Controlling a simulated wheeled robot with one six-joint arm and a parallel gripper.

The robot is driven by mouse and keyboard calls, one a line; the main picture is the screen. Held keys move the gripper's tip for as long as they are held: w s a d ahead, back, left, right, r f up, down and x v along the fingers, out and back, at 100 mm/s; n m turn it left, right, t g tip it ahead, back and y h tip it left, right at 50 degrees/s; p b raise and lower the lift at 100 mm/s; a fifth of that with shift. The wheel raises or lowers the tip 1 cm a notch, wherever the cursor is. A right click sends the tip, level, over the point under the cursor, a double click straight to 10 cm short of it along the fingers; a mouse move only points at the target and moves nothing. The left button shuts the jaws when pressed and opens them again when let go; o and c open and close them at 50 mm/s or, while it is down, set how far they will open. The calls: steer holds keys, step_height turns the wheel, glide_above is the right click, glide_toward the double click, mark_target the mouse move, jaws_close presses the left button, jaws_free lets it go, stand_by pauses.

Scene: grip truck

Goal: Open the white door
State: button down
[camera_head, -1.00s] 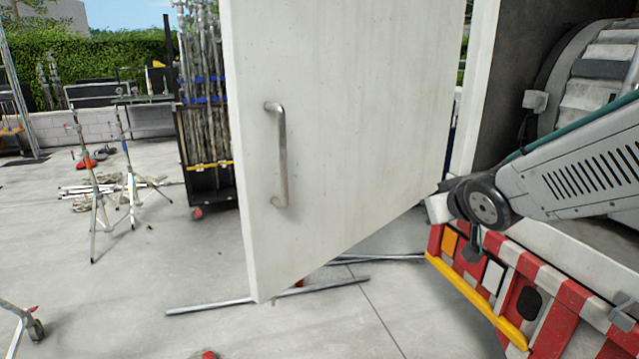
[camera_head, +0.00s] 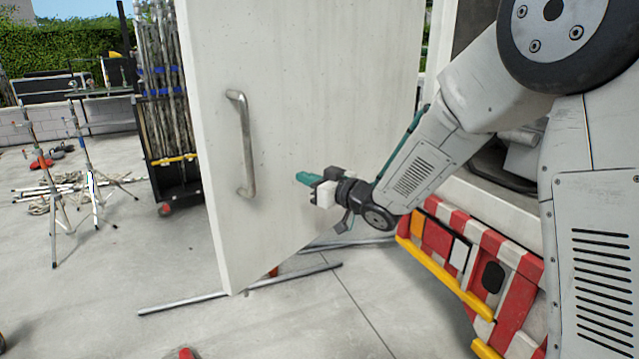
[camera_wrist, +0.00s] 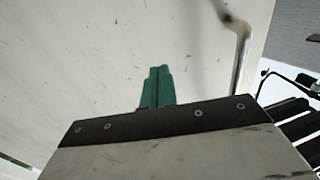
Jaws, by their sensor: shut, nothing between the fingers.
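The white door (camera_head: 300,110) stands swung open from the truck, its free edge to the left in the head view. A metal bar handle (camera_head: 246,145) is fixed upright near that edge. My gripper (camera_head: 303,178) has green fingers, shut and empty. It is in front of the door face, to the right of the handle and apart from it. In the wrist view, the green fingers (camera_wrist: 157,88) point toward the door face (camera_wrist: 100,50). The handle (camera_wrist: 241,55) shows at the upper right there. I cannot tell whether the fingertips touch the door.
The truck's rear with a red and white striped bumper (camera_head: 470,250) and yellow edge is at the right. A dark cart of poles (camera_head: 165,100) stands behind the door. Light stands (camera_head: 90,175) are at the left. Metal bars (camera_head: 240,290) lie below the door. Floor at lower left is mostly clear.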

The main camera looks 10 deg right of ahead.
mark_target(277, 168)
steer(key=x, duration=0.7)
steer(key=shift+w+a, duration=0.15)
